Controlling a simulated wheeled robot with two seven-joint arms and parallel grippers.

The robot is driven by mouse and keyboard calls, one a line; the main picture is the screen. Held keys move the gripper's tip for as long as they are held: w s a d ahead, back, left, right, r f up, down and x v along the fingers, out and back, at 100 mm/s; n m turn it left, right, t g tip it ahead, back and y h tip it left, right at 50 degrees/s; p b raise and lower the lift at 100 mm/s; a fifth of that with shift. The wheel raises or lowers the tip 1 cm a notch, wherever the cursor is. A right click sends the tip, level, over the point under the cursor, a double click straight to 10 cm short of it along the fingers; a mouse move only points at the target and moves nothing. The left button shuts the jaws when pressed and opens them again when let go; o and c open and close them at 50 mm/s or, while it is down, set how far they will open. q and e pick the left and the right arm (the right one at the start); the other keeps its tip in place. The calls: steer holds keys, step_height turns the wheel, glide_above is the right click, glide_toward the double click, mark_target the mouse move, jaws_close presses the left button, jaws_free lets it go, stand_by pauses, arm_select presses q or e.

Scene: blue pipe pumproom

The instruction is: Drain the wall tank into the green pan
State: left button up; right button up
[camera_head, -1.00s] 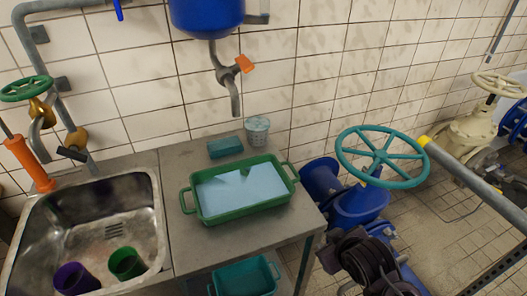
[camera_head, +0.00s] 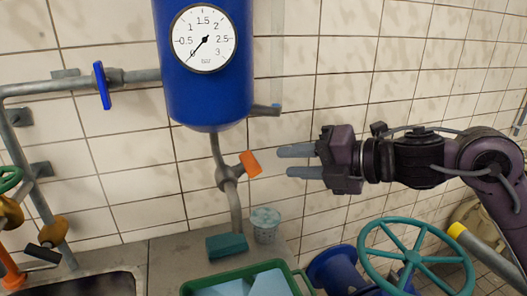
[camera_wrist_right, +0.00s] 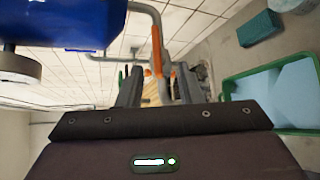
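The blue wall tank (camera_head: 205,95) hangs on the tiled wall. Its round gauge (camera_head: 190,40) has its needle pointing lower left, near the 0 end. Below it, a grey drain pipe (camera_head: 236,205) carries a valve with an orange handle (camera_head: 251,163) tilted up. The green pan (camera_head: 293,268) stands on the counter, partly cut off, with a light-blue, liquid-looking surface inside. My right gripper (camera_head: 296,162) is open and empty, a little right of the orange handle. In the right wrist view the handle (camera_wrist_right: 157,50) shows between the fingers, farther off. My left gripper is not in view.
A teal sponge (camera_head: 227,245) and a pale cup (camera_head: 265,222) stand behind the pan. A teal handwheel (camera_head: 415,255) is below my right arm. A pipe with a blue lever (camera_head: 102,85) meets the tank's left side. A sink (camera_head: 95,285) is at lower left.

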mark_target(250, 163)
steer(key=p+x, duration=0.2)
steer(key=x, duration=0.5)
steer(key=shift+a+r+n, duration=0.15)
steer(key=shift+r+n, duration=0.05)
steer(key=shift+n, duration=0.1)
jaws_close()
